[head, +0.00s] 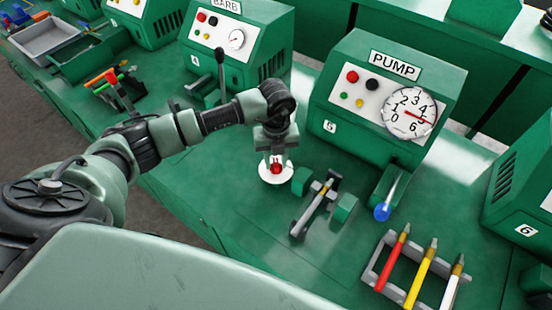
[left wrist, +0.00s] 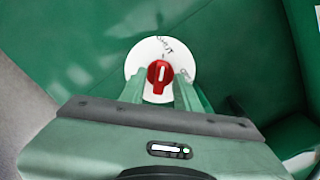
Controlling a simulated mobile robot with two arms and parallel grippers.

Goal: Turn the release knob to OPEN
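The release knob (head: 276,168) is small and red and sits on a round white plate (head: 266,178) on the green bench, in front of the PUMP machine. In the left wrist view the knob (left wrist: 160,72) has a white pointer line running roughly up and down the picture. My left gripper (head: 275,160) points down over the knob. In the left wrist view its fingers (left wrist: 160,84) are apart, one on each side of the knob; I cannot tell whether they touch it. My right gripper is not in view.
The PUMP machine (head: 345,85) with its gauge (head: 408,113) stands behind. A lever fixture (head: 318,205) and a blue-tipped handle (head: 383,211) are right of the knob. A grey rack (head: 372,273) holds red, yellow and white tools. Bench space left of the knob is clear.

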